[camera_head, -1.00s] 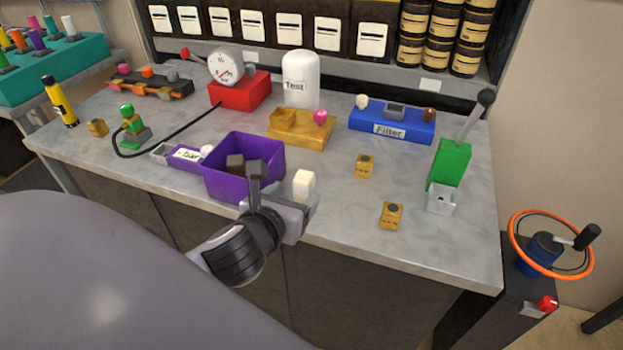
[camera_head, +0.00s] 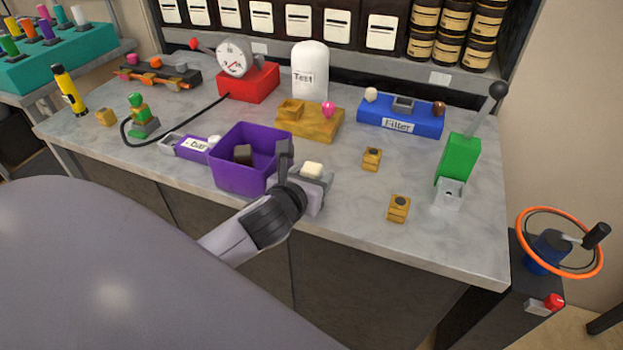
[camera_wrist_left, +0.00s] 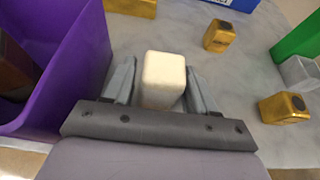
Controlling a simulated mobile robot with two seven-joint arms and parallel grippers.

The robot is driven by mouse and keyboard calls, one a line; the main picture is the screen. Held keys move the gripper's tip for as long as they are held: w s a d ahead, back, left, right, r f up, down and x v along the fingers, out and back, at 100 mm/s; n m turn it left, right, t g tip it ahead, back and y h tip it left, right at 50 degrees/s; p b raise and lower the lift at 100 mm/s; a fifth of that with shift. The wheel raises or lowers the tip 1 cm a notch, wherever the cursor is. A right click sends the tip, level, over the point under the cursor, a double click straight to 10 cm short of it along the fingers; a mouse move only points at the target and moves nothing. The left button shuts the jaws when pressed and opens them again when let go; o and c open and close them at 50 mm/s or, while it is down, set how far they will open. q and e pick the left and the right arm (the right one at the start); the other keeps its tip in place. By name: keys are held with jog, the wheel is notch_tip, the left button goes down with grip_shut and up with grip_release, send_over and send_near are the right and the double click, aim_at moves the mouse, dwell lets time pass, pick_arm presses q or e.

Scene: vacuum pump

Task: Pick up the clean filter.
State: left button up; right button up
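The clean filter appears to be the white, cream block (camera_head: 313,168) on the front of the grey table, just right of the purple box. My left gripper (camera_head: 304,166) is at it, partly hiding it in the head view. In the left wrist view, the white block (camera_wrist_left: 163,78) stands between the two open fingers of my left gripper (camera_wrist_left: 161,85). Narrow gaps show on both sides, so the fingers are around it and not closed on it. My right gripper is not in view.
The purple box (camera_head: 231,176) with a dark brown block (camera_head: 243,154) inside stands close beside my left gripper. Small golden blocks (camera_head: 372,159) (camera_head: 398,208) lie to the right. A blue Filter base (camera_head: 426,123) and a yellow base (camera_head: 322,127) stand behind. The front right table is mostly clear.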

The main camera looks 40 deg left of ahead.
aim_at(311, 167)
pick_arm(q)
jog(key=c, duration=0.7)
notch_tip(311, 167, up, 20)
jog(key=p, duration=0.4)
jog(key=shift+p, duration=0.35)
